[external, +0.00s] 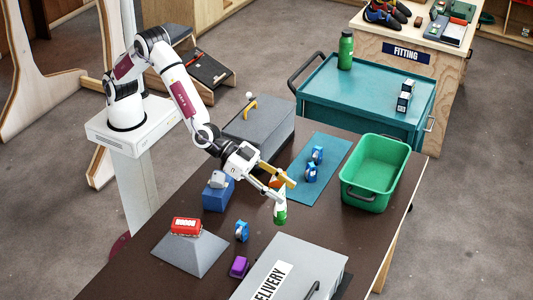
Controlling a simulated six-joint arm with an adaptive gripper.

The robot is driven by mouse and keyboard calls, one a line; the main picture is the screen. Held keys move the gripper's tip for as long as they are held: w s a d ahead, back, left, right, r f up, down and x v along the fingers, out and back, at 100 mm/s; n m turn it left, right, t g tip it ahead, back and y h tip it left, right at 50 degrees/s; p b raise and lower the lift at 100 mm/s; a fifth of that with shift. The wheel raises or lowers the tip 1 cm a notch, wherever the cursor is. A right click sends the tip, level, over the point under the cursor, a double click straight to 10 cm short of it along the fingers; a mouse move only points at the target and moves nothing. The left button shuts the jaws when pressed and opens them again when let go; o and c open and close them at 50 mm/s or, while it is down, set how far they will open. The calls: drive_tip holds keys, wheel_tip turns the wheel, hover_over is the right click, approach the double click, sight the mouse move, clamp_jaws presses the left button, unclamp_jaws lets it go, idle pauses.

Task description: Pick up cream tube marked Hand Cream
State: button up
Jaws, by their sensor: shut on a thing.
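A small tube (280,213), white with a green lower end, hangs below my gripper (279,188). I take it to be the cream tube; its lettering is too small to read. My gripper is shut on its upper part, and the fingers hide some of it. The tube is roughly upright over the dark brown table (190,275). I cannot tell whether its lower end touches the table or is just above it.
A teal mat (335,147) with blue items (311,172) and a green crate (365,196) lie right of my gripper. A grey delivery box (312,258) is in front.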

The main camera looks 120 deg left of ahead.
drive_tip(key=shift+r, duration=1.5)
